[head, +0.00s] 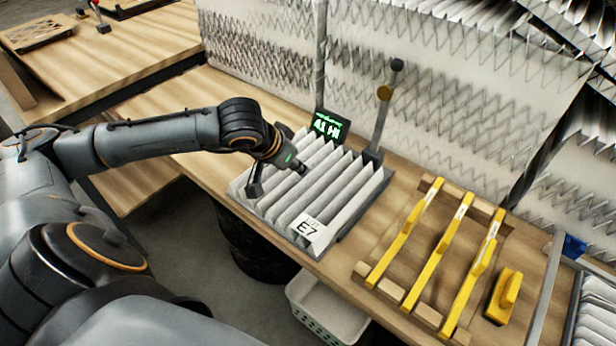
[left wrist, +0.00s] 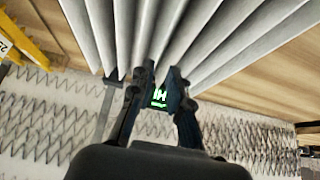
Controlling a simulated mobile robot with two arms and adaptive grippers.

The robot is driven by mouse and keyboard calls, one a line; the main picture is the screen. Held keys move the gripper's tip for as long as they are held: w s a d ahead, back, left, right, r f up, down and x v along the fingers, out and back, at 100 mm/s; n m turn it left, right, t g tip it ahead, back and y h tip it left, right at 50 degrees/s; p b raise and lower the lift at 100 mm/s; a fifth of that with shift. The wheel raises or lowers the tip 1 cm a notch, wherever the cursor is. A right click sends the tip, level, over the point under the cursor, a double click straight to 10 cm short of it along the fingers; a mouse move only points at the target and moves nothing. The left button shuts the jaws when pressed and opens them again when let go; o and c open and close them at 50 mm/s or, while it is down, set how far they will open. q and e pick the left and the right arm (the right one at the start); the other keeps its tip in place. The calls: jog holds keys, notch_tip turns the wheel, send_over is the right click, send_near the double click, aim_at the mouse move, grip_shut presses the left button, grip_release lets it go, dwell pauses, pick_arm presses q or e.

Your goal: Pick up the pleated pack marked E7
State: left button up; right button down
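The pleated pack marked E7 (head: 335,182) lies on the wooden bench, with white pleats, a grey frame and a white E7 label at its near corner. My left gripper (head: 279,178) is over the pack's left part, its two fingers spread apart. In the left wrist view, the open fingers (left wrist: 158,76) show in front of the grey-white pleats (left wrist: 178,35), with no pack edge clearly held between them. I cannot tell whether the fingertips touch the pleats. My right gripper is not in view.
A small green-lit display (head: 328,124) and an upright post (head: 381,110) stand behind the pack. Yellow handled tools (head: 437,245) lie on a wooden rack to the right, with a yellow block (head: 503,296) beside it. A white basket (head: 325,308) is below the bench edge.

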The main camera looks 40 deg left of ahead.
aim_at(307, 176)
pick_arm(q)
jog(key=shift+w+d+f, duration=0.1)
jog(key=shift+w+f, duration=0.1)
jog(key=shift+f, duration=0.1)
jog(key=p+x, duration=0.2)
jog(key=x, duration=0.2)
jog(key=shift+w+d+f+p, duration=0.1)
jog(key=shift+w+f+p, duration=0.05)
jog(key=shift+f+p, duration=0.2)
jog(key=shift+w+f, duration=0.15)
jog(key=shift+f, duration=0.1)
grip_shut()
